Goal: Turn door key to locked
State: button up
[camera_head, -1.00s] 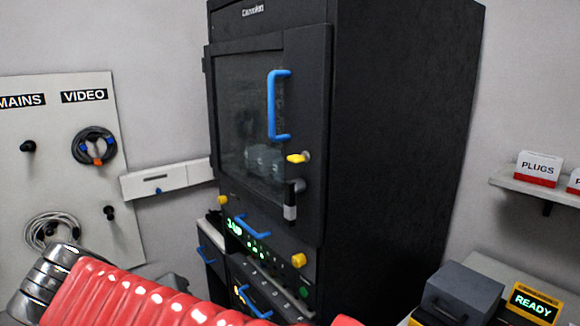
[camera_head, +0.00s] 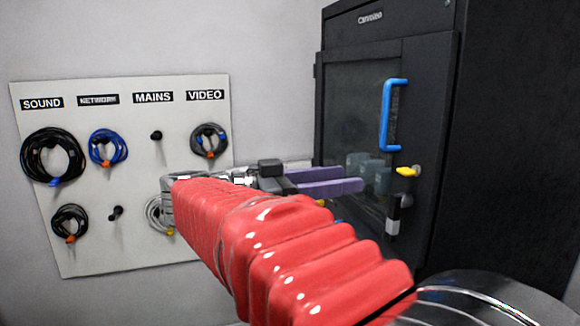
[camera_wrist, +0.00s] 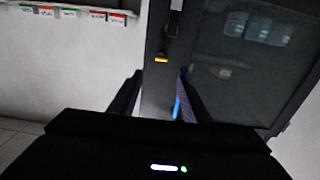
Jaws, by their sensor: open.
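The yellow door key (camera_head: 405,171) sits in a lock on the dark cabinet's glass door (camera_head: 345,110), below a blue handle (camera_head: 388,115). Its bow looks roughly horizontal. The key also shows in the wrist view (camera_wrist: 161,60), which appears upside down. My gripper (camera_head: 352,177), with purple fingers, is open and empty, left of the key in the head view and apart from it. In the wrist view my gripper's fingertips (camera_wrist: 160,72) have the key between them in the picture, farther off. The lock state cannot be told.
A black and white latch (camera_head: 393,214) hangs below the key. The blue handle also shows between the fingers in the wrist view (camera_wrist: 177,108). A white board (camera_head: 130,240) with cables on pegs stands on the left. A shelf (camera_wrist: 60,12) with labelled boxes shows in the wrist view.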

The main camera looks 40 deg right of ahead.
aim_at(402, 172)
jog(key=shift+d, duration=0.1)
jog(key=shift+x, duration=6.8)
jog(key=shift+c, duration=0.5)
jog(key=shift+f, duration=0.1)
jog(key=c, duration=0.9)
jog(key=shift+d, duration=0.2)
jog(key=shift+c, duration=0.3)
jog(key=shift+a, duration=0.15)
